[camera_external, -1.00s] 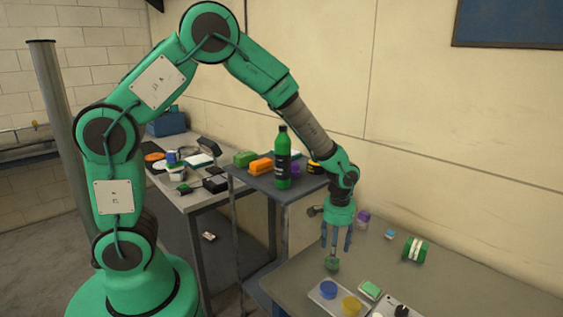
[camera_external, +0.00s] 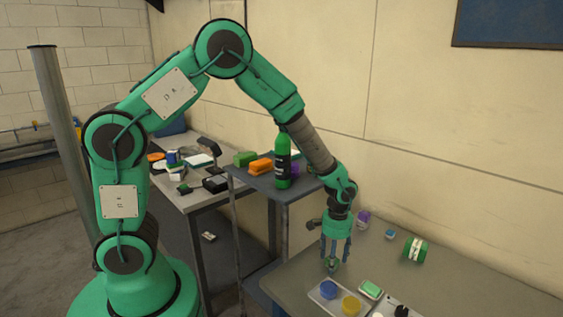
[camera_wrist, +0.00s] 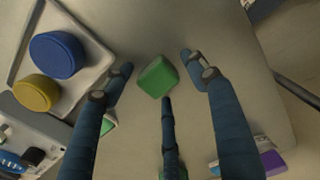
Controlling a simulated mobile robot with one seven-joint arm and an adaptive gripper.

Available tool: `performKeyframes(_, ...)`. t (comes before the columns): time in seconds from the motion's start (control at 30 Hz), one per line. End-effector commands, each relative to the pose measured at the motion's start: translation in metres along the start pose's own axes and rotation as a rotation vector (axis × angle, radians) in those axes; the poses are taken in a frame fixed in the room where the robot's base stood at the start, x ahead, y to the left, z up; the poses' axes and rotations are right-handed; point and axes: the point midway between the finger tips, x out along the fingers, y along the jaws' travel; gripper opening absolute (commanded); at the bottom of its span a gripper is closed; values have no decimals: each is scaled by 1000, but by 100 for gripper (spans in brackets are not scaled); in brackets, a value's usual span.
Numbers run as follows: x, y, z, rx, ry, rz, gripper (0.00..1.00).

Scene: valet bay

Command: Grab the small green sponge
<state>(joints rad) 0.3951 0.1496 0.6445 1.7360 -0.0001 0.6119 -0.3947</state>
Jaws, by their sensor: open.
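A small green sponge-like block (camera_wrist: 157,77) lies on the grey table in the wrist view, between the spread fingertips of my gripper (camera_wrist: 161,76). No finger is clearly touching it. In the external view the same green block (camera_external: 332,267) sits just under and partly behind the fingers of my gripper (camera_external: 335,260), which points straight down. My gripper is open and empty, with its fingertips low over the table. A second green item with a pale base (camera_external: 370,290) lies to the right of the block, by the tray.
A light tray (camera_external: 322,302) holds a blue round tub (camera_external: 328,289) and a yellow one (camera_external: 351,305), close to my gripper. A green-and-white spool (camera_external: 415,249) stands to the right. A green bottle (camera_external: 283,158) stands on a raised shelf behind. The right table end is clear.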

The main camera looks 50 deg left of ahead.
Motion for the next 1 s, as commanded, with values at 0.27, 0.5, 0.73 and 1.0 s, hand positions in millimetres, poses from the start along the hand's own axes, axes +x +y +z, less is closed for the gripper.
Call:
performKeyframes(0.27,-1,0,0,0,0,0,58)
performKeyframes(0.5,-1,0,0,0,0,0,52)
performKeyframes(0.73,-1,0,0,0,0,0,21)
performKeyframes(1.0,-1,0,0,0,1,0,21)
